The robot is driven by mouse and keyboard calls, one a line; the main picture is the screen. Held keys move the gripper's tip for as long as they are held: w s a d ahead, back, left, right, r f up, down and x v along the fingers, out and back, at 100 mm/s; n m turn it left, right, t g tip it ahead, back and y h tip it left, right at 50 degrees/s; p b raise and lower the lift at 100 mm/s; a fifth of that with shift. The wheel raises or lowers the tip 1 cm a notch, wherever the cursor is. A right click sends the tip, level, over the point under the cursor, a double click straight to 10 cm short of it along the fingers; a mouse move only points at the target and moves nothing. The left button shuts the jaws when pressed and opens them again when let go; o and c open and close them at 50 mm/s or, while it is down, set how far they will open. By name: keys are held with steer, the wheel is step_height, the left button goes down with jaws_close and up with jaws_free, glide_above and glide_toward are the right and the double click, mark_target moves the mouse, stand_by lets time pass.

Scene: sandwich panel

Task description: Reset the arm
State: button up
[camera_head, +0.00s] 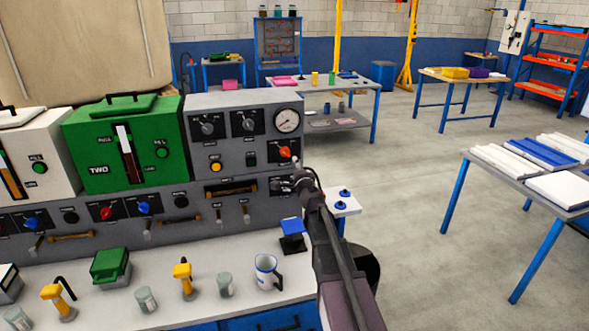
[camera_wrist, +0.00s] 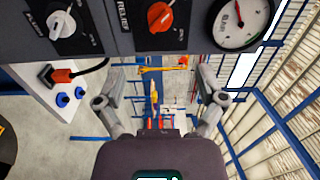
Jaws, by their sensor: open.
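My arm (camera_head: 337,255) reaches up from the bottom of the head view, along the right end of the grey control panel (camera_head: 232,103). My gripper (camera_head: 291,181) is at the panel's lower right corner, just below the orange-red knob (camera_head: 285,151). In the wrist view, the fingers of my gripper (camera_wrist: 162,88) are spread wide with nothing between them. That view also shows the orange-red knob (camera_wrist: 160,16) marked RELIEF, a grey knob (camera_wrist: 61,24) and a pressure gauge (camera_wrist: 240,20) along the top. Whether a finger touches the panel cannot be told.
Below the panel, the worktop (camera_head: 208,305) holds a white mug (camera_head: 267,272), a blue-topped black stand (camera_head: 292,236), yellow-handled tools (camera_head: 184,279) and grey jars. A green unit (camera_head: 125,145) stands left. Open floor (camera_head: 417,190) lies right, before a table with panels (camera_head: 554,190).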

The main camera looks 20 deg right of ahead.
steer(key=s+a+f+n+g+y, duration=0.7)
steer(key=s+a+f+n+g, duration=0.25)
steer(key=s+a+n, duration=0.5)
steer(key=s+d+f+n+g+h, duration=0.1)
steer(key=s+d+f+g+h, duration=0.1)
steer(key=s, duration=0.8)
steer(key=s+d+f+n+g+h, duration=0.2)
steer(key=s+f+g+h, duration=0.3)
steer(key=s, duration=0.5)
step_height(320, 180, down, 2)
steer(key=shift+s+d+f+g, duration=0.15)
steer(key=shift+d+g, duration=0.25)
steer(key=shift+g, duration=0.35)
steer(key=shift+n, duration=0.25)
